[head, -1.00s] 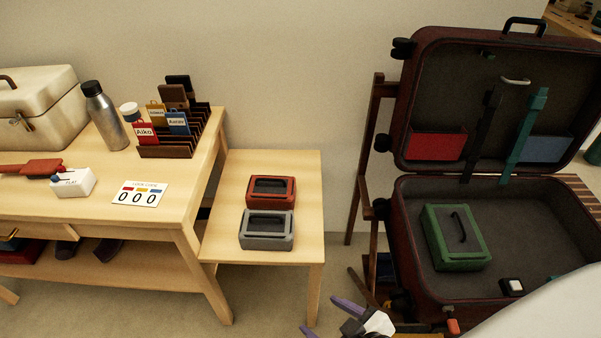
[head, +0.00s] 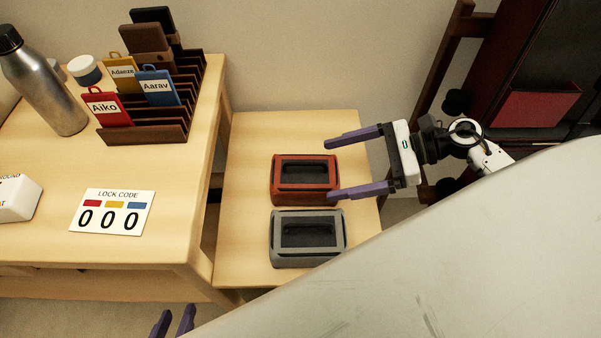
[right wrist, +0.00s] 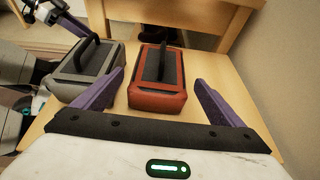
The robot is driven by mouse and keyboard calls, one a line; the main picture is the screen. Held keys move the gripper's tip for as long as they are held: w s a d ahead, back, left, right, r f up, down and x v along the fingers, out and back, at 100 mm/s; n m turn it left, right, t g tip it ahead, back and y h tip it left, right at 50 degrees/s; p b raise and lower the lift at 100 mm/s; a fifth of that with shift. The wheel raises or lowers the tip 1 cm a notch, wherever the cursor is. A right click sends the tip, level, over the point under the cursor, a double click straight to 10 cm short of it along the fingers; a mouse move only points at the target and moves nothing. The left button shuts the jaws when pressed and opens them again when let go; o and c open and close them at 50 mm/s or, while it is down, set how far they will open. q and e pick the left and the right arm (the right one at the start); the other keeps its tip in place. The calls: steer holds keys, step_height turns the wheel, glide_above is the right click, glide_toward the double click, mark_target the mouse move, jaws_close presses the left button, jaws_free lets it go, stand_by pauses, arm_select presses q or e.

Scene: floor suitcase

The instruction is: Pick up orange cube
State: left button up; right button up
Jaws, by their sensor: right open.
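The orange cube (head: 304,172) is a reddish-orange case with a dark top and black handle, lying on the small wooden side table. It also shows in the right wrist view (right wrist: 158,98), ahead and roughly between the fingers. My right gripper (head: 329,169) is open and empty at the cube's right side, its purple fingers pointing left towards it; I cannot tell its exact height. In the right wrist view, my right gripper (right wrist: 160,82) spans wider than the cube. My left gripper (head: 173,320) shows only its two fingertips, apart with nothing between them, at the bottom edge.
A grey case (head: 308,238) lies just in front of the orange cube on the side table (head: 245,140). The higher desk on the left bears a bottle (head: 42,85), a tag rack (head: 150,132) and a lock-code card (head: 112,211). The suitcase (head: 505,70) stands at the right.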

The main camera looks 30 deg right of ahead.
mark_target(312, 171)
steer(key=x, duration=0.7)
steer(key=shift+w+a+r, duration=0.15)
steer(key=shift+w+a, duration=0.05)
steer(key=shift+a, duration=0.25)
steer(key=shift+r, duration=0.1)
steer(key=c, duration=1.1)
